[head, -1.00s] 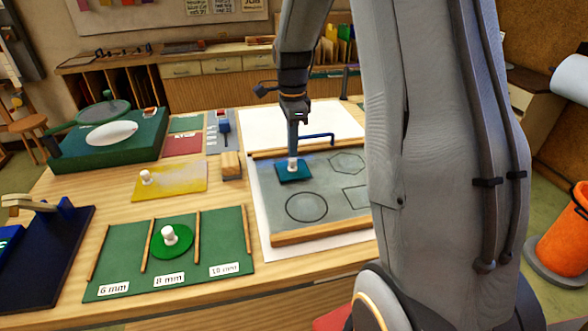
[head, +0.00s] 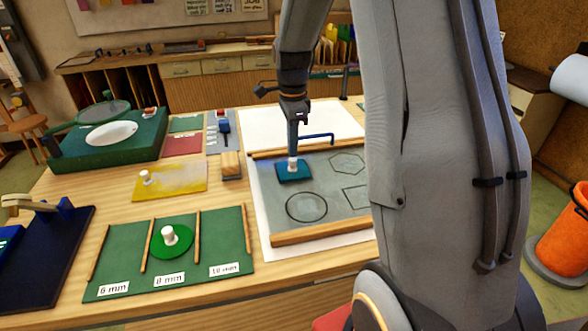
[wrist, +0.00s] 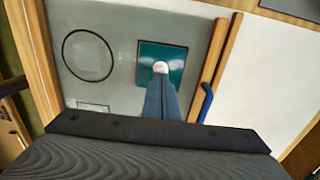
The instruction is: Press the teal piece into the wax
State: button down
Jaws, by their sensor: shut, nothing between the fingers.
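The teal piece (head: 294,173) is a flat square with a white knob on top. It lies on the grey wax panel (head: 268,195), near the panel's far left corner. I cannot tell how deep the piece sits in the wax.
Wooden strips (head: 320,232) edge the wax panel, which carries dark outlines of a circle and other shapes. A blue bent bar (head: 318,136) stands by the far strip. A green board (head: 120,273) with a round green piece (head: 172,242) and a yellow piece (head: 180,182) lie left.

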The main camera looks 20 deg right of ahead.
jog(key=shift+f, duration=0.65)
dwell(0.5)
notch_tip(320, 180, up, 8)
jog(key=p, duration=0.5)
dwell(0.6)
dwell(0.4)
